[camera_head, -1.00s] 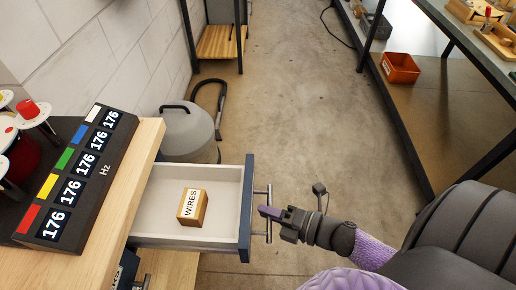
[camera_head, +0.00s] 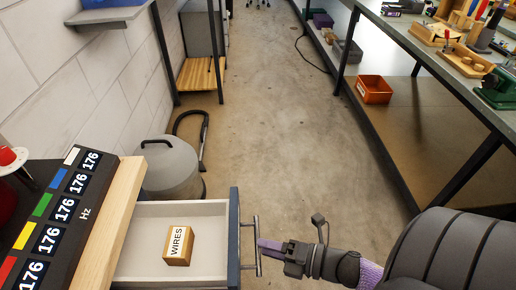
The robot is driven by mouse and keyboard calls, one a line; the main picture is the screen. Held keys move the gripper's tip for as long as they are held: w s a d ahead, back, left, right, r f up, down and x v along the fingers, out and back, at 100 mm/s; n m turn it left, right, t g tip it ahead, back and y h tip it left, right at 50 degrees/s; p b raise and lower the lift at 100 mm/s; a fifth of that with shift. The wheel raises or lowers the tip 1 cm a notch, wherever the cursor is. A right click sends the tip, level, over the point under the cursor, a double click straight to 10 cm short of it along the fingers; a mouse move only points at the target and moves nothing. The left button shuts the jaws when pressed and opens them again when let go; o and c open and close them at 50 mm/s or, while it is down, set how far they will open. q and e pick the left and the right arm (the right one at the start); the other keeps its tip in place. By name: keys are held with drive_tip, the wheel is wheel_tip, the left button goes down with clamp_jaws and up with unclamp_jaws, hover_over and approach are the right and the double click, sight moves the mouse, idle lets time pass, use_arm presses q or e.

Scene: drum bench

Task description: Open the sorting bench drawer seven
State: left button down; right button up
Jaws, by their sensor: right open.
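A bench drawer (camera_head: 212,212) with a dark blue front stands pulled out to the right of the wooden bench (camera_head: 108,225). A wooden block labelled WIRES (camera_head: 178,246) lies inside it. No number shows on the drawer from this angle. A metal bar handle (camera_head: 256,246) runs along the outer side of its front. My right gripper (camera_head: 264,246) is open, with its fingertips at the handle; I cannot tell whether they touch it. My left gripper is not in view.
A display panel with coloured keys (camera_head: 55,215) lies on the bench. A grey round canister (camera_head: 168,168) with a hose stands on the floor behind the drawer. A shelf with an orange bin (camera_head: 374,89) runs along the right. The floor between is clear.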

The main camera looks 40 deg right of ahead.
drive_tip(key=v, duration=0.7)
drive_tip(key=shift+p, duration=0.35)
